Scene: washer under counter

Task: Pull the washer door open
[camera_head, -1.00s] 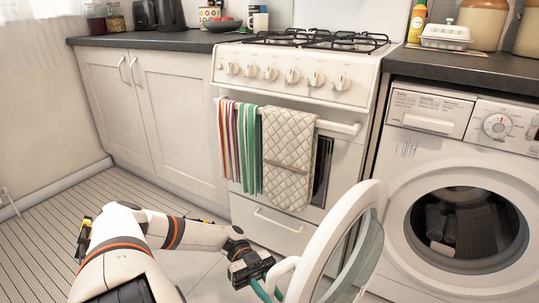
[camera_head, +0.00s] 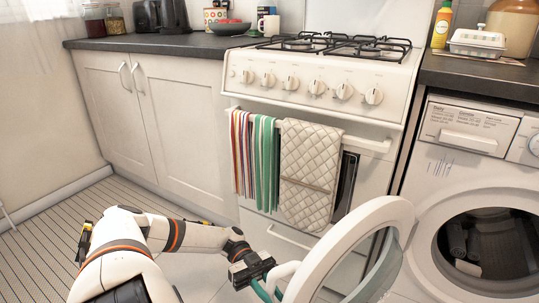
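The washer (camera_head: 462,170) stands under the counter at the right. Its round door (camera_head: 335,245) is swung wide open to the left, with its white ring and glass seen at a slant. The dark drum opening (camera_head: 495,243) is uncovered, with some dark and light items inside. My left gripper (camera_head: 268,287) is at the left edge of the door, by its white handle (camera_head: 285,272). Greenish fingers show at the handle, but the bottom edge of the picture cuts them off, so their grip is unclear. My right gripper is not in view.
A white stove (camera_head: 310,90) with striped towels (camera_head: 255,160) and a quilted mitt (camera_head: 310,175) on its rail stands behind the door. White cabinets (camera_head: 150,130) are at the left. Striped floor (camera_head: 60,240) is free at the lower left.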

